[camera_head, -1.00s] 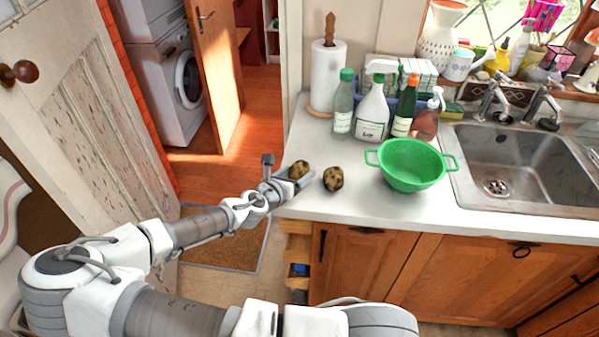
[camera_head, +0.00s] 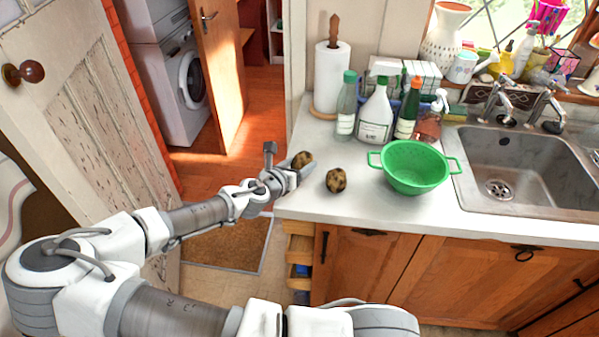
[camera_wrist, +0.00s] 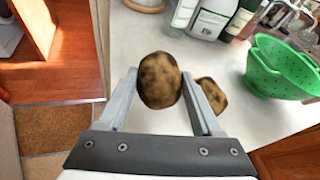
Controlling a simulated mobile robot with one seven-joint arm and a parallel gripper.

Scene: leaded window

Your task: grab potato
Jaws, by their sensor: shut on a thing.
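A brown, dark-spotted potato (camera_head: 302,160) is held at the end of my gripper (camera_head: 297,170), by the left end of the white counter. In the wrist view this potato (camera_wrist: 159,80) sits between the two grey fingers of my gripper (camera_wrist: 160,83), which are shut on it. It looks slightly above the counter. A second potato (camera_head: 336,180) lies on the counter just to the right. In the wrist view the second potato (camera_wrist: 212,96) is partly hidden behind the right finger.
A green colander (camera_head: 414,167) stands on the counter (camera_head: 340,208) to the right, beside the steel sink (camera_head: 510,165). Several bottles (camera_head: 375,113) and a paper towel roll (camera_head: 327,80) stand behind. The counter's left edge drops to the floor.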

